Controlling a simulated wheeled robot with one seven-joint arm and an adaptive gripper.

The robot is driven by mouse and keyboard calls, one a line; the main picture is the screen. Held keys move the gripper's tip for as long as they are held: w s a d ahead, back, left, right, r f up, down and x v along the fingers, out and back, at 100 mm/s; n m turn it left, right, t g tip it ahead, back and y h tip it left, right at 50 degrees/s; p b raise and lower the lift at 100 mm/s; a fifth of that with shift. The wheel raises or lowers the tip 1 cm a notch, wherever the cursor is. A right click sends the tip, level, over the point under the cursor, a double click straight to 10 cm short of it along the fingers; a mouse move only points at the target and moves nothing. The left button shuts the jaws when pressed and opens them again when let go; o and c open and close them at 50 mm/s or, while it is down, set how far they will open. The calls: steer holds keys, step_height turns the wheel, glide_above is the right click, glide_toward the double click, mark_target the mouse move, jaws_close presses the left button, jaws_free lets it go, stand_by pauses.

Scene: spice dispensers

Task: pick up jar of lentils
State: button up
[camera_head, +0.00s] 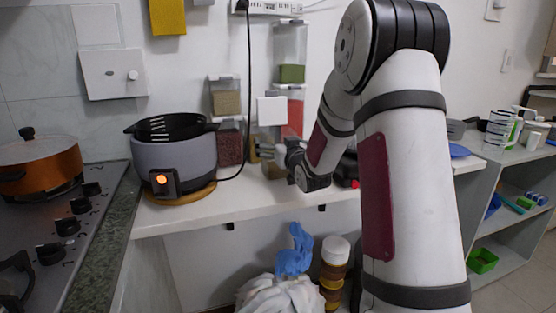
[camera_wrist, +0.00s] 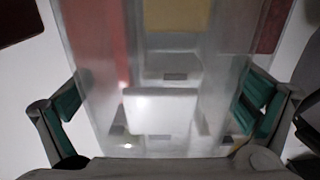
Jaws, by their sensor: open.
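Clear spice dispensers stand stacked by the wall behind the counter. One at lower right has red contents (camera_head: 293,118), perhaps the lentils; no readable label confirms it. Above it is a jar with green contents (camera_head: 291,73). To the left are a jar with olive-brown contents (camera_head: 226,103) and one with dark red contents (camera_head: 230,149). My gripper (camera_wrist: 163,100) is open in the wrist view, with teal-padded fingers on either side of a clear dispenser (camera_wrist: 160,65). Red contents show on its left side. I cannot tell whether the fingers touch it. In the head view my wrist partly hides the lower dispensers.
A grey cooker (camera_head: 174,165) stands on the counter (camera_head: 255,200) to the left, with a black cable running up the wall. An orange pot (camera_head: 40,165) sits on the stove further left.

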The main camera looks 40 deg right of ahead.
steer(key=c, duration=1.5)
steer(key=shift+c, duration=0.2)
steer(key=shift+r, duration=0.2)
